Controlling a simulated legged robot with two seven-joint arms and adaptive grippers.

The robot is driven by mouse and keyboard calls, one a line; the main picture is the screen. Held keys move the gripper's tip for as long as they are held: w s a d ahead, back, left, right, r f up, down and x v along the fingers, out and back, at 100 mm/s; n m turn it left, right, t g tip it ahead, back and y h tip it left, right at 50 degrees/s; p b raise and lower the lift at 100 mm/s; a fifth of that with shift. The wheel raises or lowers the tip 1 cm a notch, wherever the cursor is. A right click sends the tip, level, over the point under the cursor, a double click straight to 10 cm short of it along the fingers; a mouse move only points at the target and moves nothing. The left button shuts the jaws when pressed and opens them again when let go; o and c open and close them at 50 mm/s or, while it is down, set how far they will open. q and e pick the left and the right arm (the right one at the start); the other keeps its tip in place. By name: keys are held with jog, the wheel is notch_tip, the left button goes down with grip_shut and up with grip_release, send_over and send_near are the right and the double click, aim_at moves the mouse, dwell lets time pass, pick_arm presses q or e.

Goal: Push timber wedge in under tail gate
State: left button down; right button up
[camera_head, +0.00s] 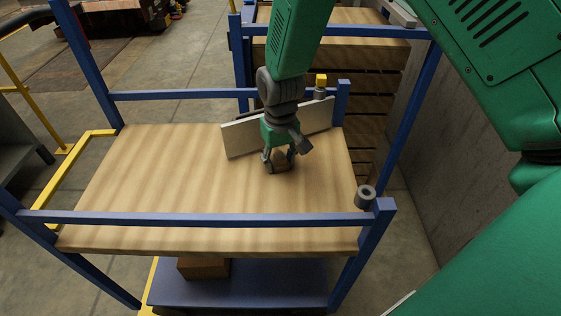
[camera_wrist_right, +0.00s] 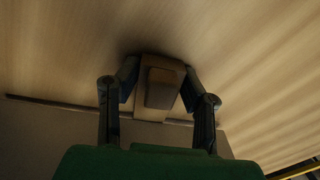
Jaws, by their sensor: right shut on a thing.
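The tail gate looks to be the pale grey upright panel (camera_head: 243,137) standing slantwise near the back of the wooden table top; its lower edge also shows as a dark line in the right wrist view (camera_wrist_right: 50,103). My right gripper (camera_head: 279,165) points down in front of the panel, low over the table top. It is shut on the brown timber wedge (camera_wrist_right: 158,92), which sits between its two fingers. In the head view the wedge is mostly hidden by the fingers. I cannot tell whether the wedge touches the panel. My left gripper is not in view.
The wooden table top (camera_head: 150,195) has blue posts and a blue front rail (camera_head: 190,219) across it. A grey ring (camera_head: 366,196) sits at the right front corner. A yellow-topped piece (camera_head: 321,82) stands behind the panel. The left and front of the top are clear.

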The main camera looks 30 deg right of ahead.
jog(key=shift+w, duration=0.3)
jog(key=o, duration=1.3)
notch_tip(320, 180, up, 12)
jog(key=shift+d, duration=0.1)
jog(key=shift+f, duration=0.1)
